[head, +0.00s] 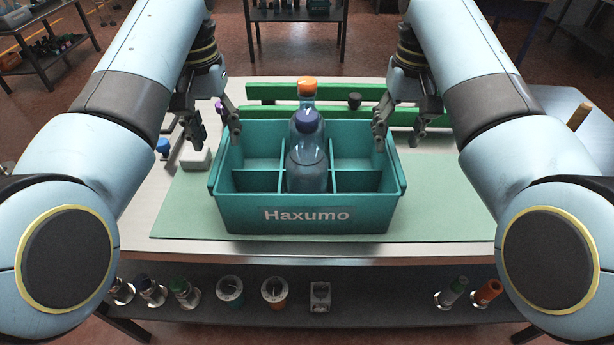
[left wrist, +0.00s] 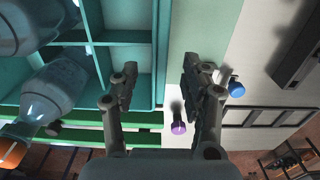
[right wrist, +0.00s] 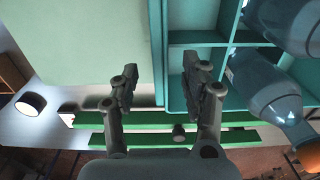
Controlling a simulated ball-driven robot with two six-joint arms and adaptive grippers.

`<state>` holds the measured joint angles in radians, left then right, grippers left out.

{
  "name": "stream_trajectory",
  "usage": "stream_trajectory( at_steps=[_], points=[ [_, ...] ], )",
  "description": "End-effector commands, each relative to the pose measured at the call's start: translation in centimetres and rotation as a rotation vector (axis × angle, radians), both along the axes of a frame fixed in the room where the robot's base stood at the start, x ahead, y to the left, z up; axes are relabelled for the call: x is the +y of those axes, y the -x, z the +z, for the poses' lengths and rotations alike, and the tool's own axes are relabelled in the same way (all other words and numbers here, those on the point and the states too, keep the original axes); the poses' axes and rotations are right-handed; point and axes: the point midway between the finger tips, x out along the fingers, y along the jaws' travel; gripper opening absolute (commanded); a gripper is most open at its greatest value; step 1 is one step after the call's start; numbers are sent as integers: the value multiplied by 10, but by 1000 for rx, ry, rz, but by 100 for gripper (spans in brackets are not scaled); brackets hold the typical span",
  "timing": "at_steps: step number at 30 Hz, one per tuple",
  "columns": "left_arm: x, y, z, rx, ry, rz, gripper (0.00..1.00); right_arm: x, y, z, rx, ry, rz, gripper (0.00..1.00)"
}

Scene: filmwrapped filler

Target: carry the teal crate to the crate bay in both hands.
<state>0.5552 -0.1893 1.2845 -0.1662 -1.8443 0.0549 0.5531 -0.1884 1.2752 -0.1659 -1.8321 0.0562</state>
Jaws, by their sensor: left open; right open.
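The teal crate (head: 305,213), labelled "Haxumo", stands upright on a green mat on the table. Its middle column holds a clear bottle with a dark blue cap (head: 307,165) and, behind it, one with an orange cap (head: 307,88); the side compartments look empty. My left gripper (head: 216,136) is open, one finger on each side of the crate's left wall (left wrist: 161,60). My right gripper (head: 397,134) is open the same way around the right wall (right wrist: 157,60). Neither is closed on its wall. I cannot pick out the crate bay with certainty.
Green bars (head: 270,91) lie behind the crate. A white block (head: 195,157) and a blue-topped item (head: 163,147) sit left of it. The mat (head: 440,195) is clear at right. A lower shelf (head: 390,312) holds several containers. Another table (head: 295,15) stands farther back.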

Motion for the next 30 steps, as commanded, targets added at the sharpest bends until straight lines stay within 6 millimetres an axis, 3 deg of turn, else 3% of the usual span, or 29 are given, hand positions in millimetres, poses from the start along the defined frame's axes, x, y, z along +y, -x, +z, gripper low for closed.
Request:
stream_trajectory(
  at_steps=[3, 9, 21, 30],
  points=[
    [0, 0, -21, 2, -1, 0, 46, 0, 0, -21, 3, 1, 0, 46],
    [0, 0, -43, 0, -1, 1, 46, 0, 0, -43, 1, 0, 0, 46],
    [0, 0, -50, -2, 0, 1, 46, 0, 0, -50, -1, 0, 0, 46],
    [0, 0, -50, -2, 0, 1, 10, 0, 0, -50, -1, 0, 0, 10]
  ],
)
